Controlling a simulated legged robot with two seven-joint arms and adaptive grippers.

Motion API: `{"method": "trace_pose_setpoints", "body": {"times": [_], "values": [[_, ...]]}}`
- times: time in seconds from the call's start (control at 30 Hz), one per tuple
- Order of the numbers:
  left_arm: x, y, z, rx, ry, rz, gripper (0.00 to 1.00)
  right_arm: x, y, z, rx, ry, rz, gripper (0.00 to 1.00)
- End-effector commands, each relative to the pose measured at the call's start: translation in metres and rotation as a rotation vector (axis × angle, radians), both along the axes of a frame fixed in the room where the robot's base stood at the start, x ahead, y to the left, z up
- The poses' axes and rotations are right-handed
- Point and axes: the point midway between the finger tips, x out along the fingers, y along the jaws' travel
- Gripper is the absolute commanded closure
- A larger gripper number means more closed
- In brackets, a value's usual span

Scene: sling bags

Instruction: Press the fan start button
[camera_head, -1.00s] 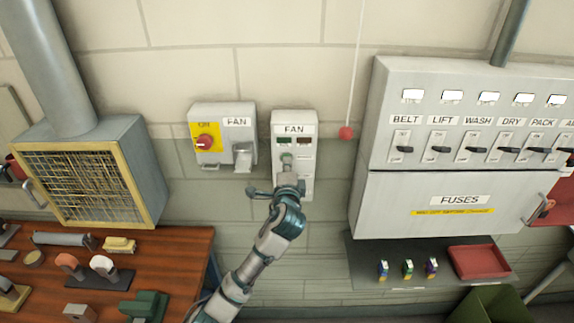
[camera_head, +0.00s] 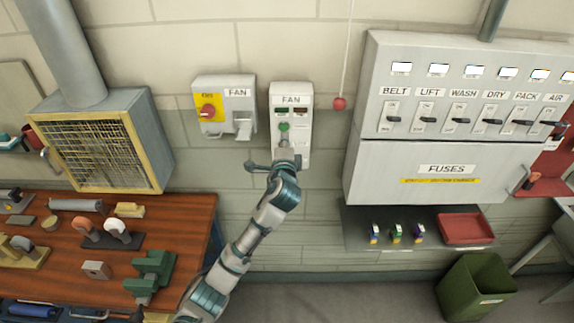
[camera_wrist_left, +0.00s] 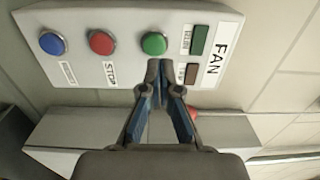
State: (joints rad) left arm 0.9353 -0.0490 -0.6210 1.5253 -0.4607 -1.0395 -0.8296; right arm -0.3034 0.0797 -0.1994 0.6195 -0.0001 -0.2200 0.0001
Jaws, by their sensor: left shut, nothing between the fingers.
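The fan control box (camera_head: 291,100) is a pale wall panel labelled FAN. Its green button (camera_head: 284,126) shows just above my left gripper (camera_head: 284,147). In the left wrist view, the green button (camera_wrist_left: 154,43) lies beside a red button (camera_wrist_left: 102,42) marked STOP and a blue button (camera_wrist_left: 52,43). My left gripper (camera_wrist_left: 160,68) is shut and empty, its fingertips close to the green button's edge. I cannot tell whether they touch it. In the head view the gripper hides the lower part of the box. My right gripper is not in view.
A FAN isolator with a red knob (camera_head: 208,112) is left of the box. A red pull-cord ball (camera_head: 339,103) hangs to the right, before the fuse cabinet (camera_head: 425,178). A wooden bench (camera_head: 190,226) with tools stands at lower left.

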Motion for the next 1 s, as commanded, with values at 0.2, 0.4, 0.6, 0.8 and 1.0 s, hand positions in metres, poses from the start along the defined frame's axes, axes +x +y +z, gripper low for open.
{"method": "trace_pose_setpoints", "body": {"times": [0.2, 0.4, 0.6, 0.8, 1.0], "values": [[-0.03, 0.002, -0.003, -0.004, -0.001, -0.004, 1.0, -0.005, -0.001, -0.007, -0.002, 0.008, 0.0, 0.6], [-0.065, 0.002, -0.001, -0.005, -0.004, -0.005, 1.0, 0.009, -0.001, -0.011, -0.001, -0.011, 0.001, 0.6], [-0.09, -0.002, 0.0, -0.002, -0.004, -0.005, 1.0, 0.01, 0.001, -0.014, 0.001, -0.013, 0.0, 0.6], [-0.094, -0.002, -0.001, -0.001, -0.001, -0.004, 1.0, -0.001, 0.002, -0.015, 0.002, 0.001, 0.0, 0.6], [-0.095, -0.002, 0.0, -0.001, -0.002, -0.004, 1.0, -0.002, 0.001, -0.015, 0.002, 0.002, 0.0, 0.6]]}}
